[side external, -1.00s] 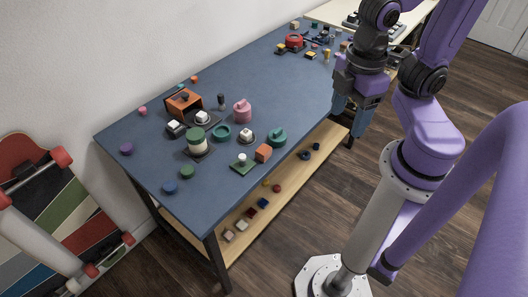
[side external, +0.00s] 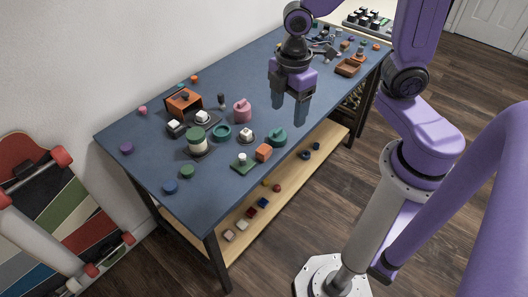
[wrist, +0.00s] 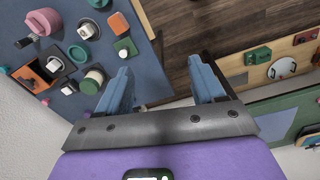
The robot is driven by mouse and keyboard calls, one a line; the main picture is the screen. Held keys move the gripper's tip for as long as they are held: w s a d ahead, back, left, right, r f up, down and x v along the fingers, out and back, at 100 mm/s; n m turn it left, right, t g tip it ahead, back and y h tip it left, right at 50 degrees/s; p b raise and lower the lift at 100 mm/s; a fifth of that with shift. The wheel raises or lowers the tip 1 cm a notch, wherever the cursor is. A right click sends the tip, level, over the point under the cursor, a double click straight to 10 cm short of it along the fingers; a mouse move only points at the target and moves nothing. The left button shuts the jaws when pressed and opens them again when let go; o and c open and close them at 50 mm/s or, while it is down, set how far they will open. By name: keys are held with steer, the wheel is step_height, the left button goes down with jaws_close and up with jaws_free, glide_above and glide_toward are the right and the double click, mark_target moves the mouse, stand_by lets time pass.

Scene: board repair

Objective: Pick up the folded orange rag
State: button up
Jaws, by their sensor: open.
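My gripper (side external: 290,106) is open and empty, above the blue-topped bench (side external: 245,88), with its fingers pointing down. Its two blue fingers also show apart in the wrist view (wrist: 160,68). I cannot make out a clearly folded rag. A small orange block-like piece (side external: 263,152) lies near the front edge of the bench, beside a green plate; it also shows in the wrist view (wrist: 118,23). I cannot tell whether it is cloth. My gripper is above and to the right of it in the side view, not touching it.
An orange open box (side external: 184,102), a pink pot (side external: 242,112), a teal lidded piece (side external: 277,137) and a green-topped white jar (side external: 197,143) stand nearby. A brown tray (side external: 348,67) is at the far right. A lower shelf (side external: 290,183) holds small items.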

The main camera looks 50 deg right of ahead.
steer(key=w+d+f+n, duration=0.35)
steer(key=w+f, duration=0.35)
steer(key=w, duration=0.4)
glide_above(266, 147)
steer(key=f, duration=1.2)
steer(key=shift+w+f, duration=0.2)
steer(key=shift+w, duration=0.1)
steer(key=shift+s+f, duration=0.15)
steer(key=shift+f, duration=0.8)
steer(key=shift+s+f, duration=0.15)
steer(key=shift+f, duration=1.5)
steer(key=c, duration=1)
